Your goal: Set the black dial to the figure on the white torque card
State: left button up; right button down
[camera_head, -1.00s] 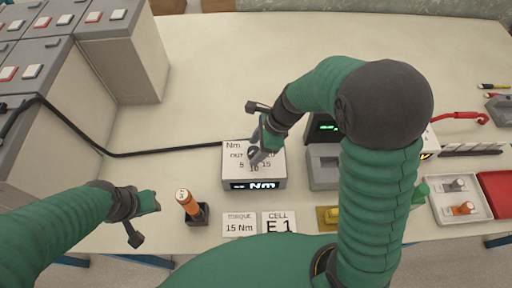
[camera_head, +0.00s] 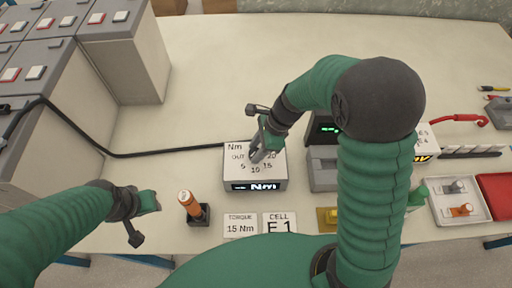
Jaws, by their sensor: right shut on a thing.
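The torque box (camera_head: 235,172) is a grey-white block with a printed scale "OUT, 5, 10, 15, 20" and a lit display on its front reading "Nm". My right gripper (camera_head: 257,155) is over its top, shut on the black dial, which the fingers mostly hide. I cannot tell where the dial points. The white torque card (camera_head: 240,226) lies in front of the box and reads "15 Nm". My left gripper (camera_head: 146,216) hangs at the left, apart from everything; its jaws are too unclear to judge.
An orange-topped screwdriver-like tool (camera_head: 188,204) stands in a black holder left of the cards. A card reading "CELL E1" (camera_head: 280,224) lies beside the torque card. Grey battery cabinets (camera_head: 120,50) stand at the left. A black cable (camera_head: 120,154) runs to the box. The back table is clear.

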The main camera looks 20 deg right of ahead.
jog(key=n+p, duration=0.1)
jog(key=n+g+p, duration=0.1)
jog(key=n+p, duration=0.1)
jog(key=n, duration=0.1)
jog(key=shift+w+d+r+g, duration=0.1)
jog(key=shift+w+r+g, duration=0.15)
jog(key=shift+r+g, duration=0.05)
jog(key=n+p, duration=0.2)
jog(key=n+g+p, duration=0.1)
jog(key=n, duration=0.1)
jog(key=shift+w+n+g+h+p, duration=0.15)
jog(key=shift+n+g+h+p, duration=0.15)
jog(key=shift+h+p, duration=0.1)
jog(key=n+g+p, duration=0.1)
jog(key=n, duration=0.2)
jog(key=shift+w+f+n+h+p, duration=0.1)
jog(key=shift+n+h+p, duration=0.2)
jog(key=shift+h, duration=0.1)
jog(key=n+h+p, duration=0.1)
jog(key=n, duration=0.3)
jog(key=shift+a+g, duration=0.2)
jog(key=shift+g, duration=0.2)
jog(key=shift+w+n+h, duration=0.1)
jog(key=shift+n+h, duration=0.2)
jog(key=c, duration=1.2)
grip_release()
jog(key=shift+c, duration=0.2)
jog(key=o, duration=0.3)
jog(key=shift+f, duration=0.2)
jog(key=shift+r, duration=0.1)
